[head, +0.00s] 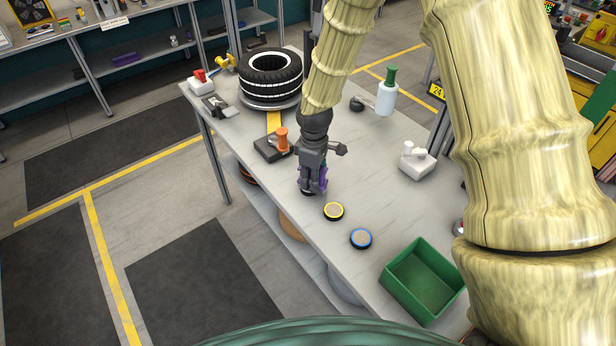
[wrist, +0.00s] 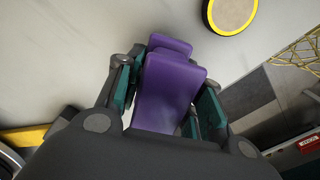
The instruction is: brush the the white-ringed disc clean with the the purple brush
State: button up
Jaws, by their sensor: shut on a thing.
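My gripper (head: 314,178) is shut on the purple brush (head: 323,179), low over the table's front-left part. In the wrist view the purple brush (wrist: 168,92) fills the space between the fingers. A small dark rim shows at the brush's foot in the head view. It may be the white-ringed disc, but the gripper and brush hide most of it and I cannot tell its ring colour. I cannot tell whether the bristles touch it.
A yellow-ringed disc (head: 333,211) and a blue-ringed disc (head: 361,238) lie to the right, before a green bin (head: 422,281). An orange-handled block (head: 273,146) is close on the left. Behind are a tyre (head: 271,77), a white bottle (head: 386,97) and a white-handled block (head: 416,161).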

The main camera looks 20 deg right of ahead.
jog(key=shift+w+a, duration=0.65)
jog(key=shift+a, duration=0.2)
jog(key=shift+s+d+p, duration=0.35)
jog(key=shift+s+d, duration=0.45)
jog(key=shift+d, duration=0.15)
jog(key=shift+w, duration=0.1)
jog(key=shift+w+a, duration=0.7)
jog(key=shift+a, duration=0.25)
jog(key=shift+s+d, duration=0.1)
jog(key=shift+d, duration=0.05)
